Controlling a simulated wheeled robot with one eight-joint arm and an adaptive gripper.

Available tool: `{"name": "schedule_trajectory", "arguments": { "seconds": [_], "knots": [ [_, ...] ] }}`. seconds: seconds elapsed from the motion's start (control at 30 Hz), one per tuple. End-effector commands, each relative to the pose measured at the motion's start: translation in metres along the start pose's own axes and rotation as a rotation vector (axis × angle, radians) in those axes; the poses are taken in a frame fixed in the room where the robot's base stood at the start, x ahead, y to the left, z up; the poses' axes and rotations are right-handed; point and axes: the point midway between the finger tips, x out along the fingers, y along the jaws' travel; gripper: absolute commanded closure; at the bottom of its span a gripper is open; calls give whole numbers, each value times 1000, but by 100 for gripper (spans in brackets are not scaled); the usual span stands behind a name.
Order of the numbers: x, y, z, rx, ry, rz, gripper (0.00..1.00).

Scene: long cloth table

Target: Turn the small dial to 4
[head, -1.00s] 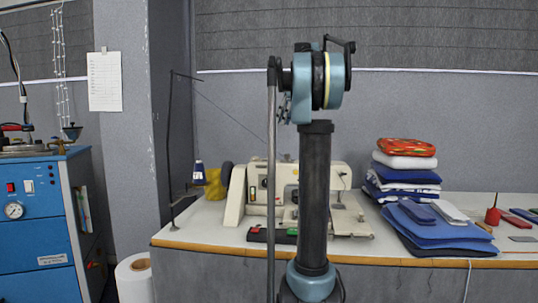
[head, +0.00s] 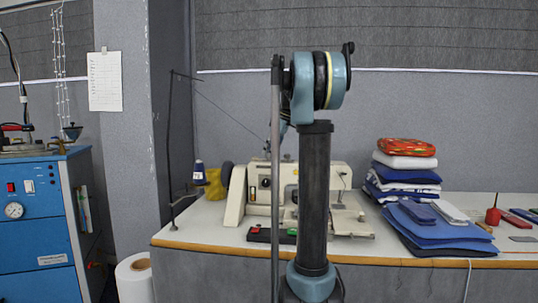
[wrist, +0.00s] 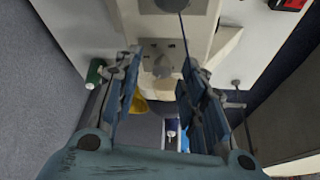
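The cream sewing machine (head: 236,196) stands on the table, partly hidden behind my arm. In the wrist view its cream body (wrist: 126,18) fills the upper middle. A grey knob-like piece (wrist: 163,68) shows on it between my fingers, and a larger dark round piece (wrist: 172,4) is cut by the top edge. I cannot tell which is the small dial, nor read any numbers. My gripper (wrist: 160,62) is open, with its two blue fingers apart and nothing held. No contact with the machine is clear. In the head view my gripper is mostly hidden behind the arm.
The white table (head: 200,236) has a thread stand (head: 171,150), a blue spool (head: 198,172) and a yellow item (head: 215,186) left of the machine. A black control box (head: 259,235) sits in front. Folded cloths (head: 440,229) lie to the right.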

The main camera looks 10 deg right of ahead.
Motion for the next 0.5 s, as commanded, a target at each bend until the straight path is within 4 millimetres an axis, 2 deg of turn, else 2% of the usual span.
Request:
{"name": "schedule_trajectory", "arguments": {
  "seconds": [0.37, 0.4, 0.5],
  "knots": [
    [6, 0, 0, 1, 0, 0, 62],
    [6, 0, 0, 1, 0, 0, 67],
    [6, 0, 0, 1, 0, 0, 89]
  ]
}}
